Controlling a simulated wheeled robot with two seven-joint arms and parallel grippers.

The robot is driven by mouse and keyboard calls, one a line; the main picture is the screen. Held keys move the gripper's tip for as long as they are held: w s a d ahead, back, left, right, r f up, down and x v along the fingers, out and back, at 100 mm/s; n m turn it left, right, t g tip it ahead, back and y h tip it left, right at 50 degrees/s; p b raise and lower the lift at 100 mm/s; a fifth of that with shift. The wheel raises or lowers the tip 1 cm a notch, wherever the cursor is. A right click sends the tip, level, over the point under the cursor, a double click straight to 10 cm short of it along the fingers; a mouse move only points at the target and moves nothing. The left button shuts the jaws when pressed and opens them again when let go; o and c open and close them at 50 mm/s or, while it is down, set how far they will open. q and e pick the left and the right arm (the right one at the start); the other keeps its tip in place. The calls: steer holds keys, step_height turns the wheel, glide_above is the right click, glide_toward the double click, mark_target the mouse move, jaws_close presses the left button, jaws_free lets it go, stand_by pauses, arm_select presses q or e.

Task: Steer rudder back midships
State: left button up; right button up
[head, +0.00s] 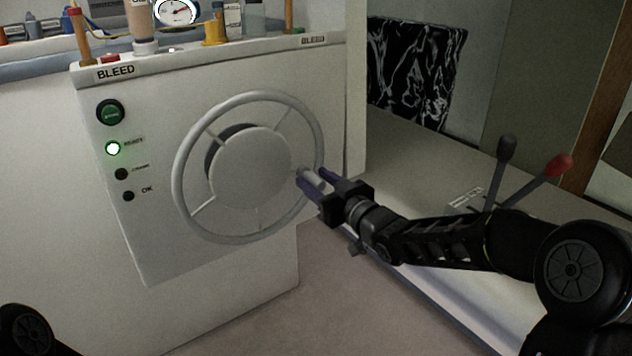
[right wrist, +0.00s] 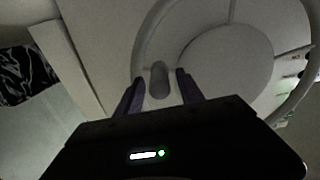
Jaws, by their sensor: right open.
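The grey steering wheel (head: 188,222) is on the front of a white console, with a round hub (head: 250,168) and thin spokes. A small grey knob (head: 308,175) sticks out from the rim on its right side. My right gripper (head: 313,179) is at this knob with its two purple fingers open. In the right wrist view the knob (right wrist: 159,80) lies between the spread fingers (right wrist: 160,85), with a gap on each side. The rudder itself is not visible. My left gripper is out of view; only a part of my left arm shows at the lower left corner.
The console (head: 165,250) carries a green button (head: 110,112), a lit green lamp (head: 113,149) and two dark lamps, the lower marked OK (head: 128,196). A gauge (head: 177,11) and fittings stand on top. Two levers (head: 504,160) stand at right, near my right arm.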

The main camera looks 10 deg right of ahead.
steer(key=shift+c, duration=0.6)
jaws_close()
stand_by(0.9)
